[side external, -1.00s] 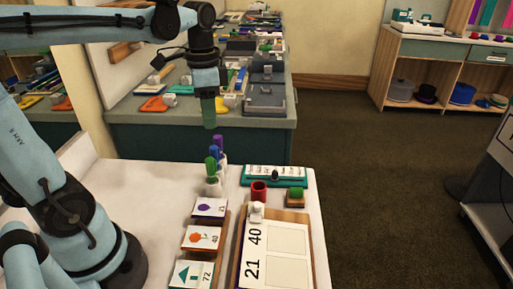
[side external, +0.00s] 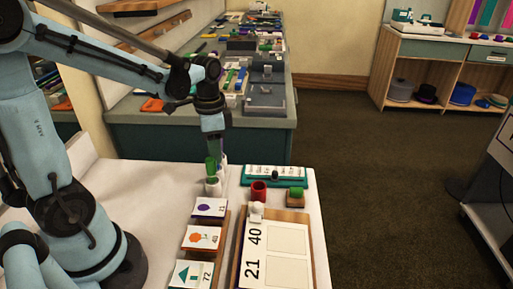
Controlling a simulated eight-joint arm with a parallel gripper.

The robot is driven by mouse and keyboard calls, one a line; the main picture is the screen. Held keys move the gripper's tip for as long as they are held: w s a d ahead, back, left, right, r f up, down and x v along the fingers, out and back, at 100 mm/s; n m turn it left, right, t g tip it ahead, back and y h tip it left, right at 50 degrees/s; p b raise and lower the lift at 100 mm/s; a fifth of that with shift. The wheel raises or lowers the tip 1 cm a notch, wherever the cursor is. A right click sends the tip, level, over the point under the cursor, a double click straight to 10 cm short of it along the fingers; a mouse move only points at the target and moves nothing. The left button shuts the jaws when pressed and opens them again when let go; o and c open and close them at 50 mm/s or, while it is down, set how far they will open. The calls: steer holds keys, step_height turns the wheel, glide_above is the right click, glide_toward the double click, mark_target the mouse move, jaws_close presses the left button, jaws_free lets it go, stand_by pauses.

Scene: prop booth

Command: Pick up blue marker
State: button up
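The markers stand upright in small white holders near the table's back edge. The green marker (side external: 210,165) shows in the nearest white holder (side external: 213,186). The blue marker, seen just behind the green one a second ago, is now hidden or nearly hidden by my gripper. My gripper (side external: 215,142) points down over the marker row, right behind and above the green marker. I cannot tell whether its fingers are around the blue marker or only above it, or whether they are open.
Picture cards (side external: 203,237) lie in front of the holders. Right of them are a number board (side external: 270,270), a red cup (side external: 258,191), a green-topped block (side external: 295,196) and a teal tray (side external: 246,181). A cluttered teal bench (side external: 260,146) stands behind. Bare white table (side external: 150,195) lies left of the holders.

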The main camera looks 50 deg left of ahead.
steer(key=shift+f, duration=0.95)
steer(key=shift+c, duration=0.4)
jaws_close()
steer(key=shift+r, duration=0.15)
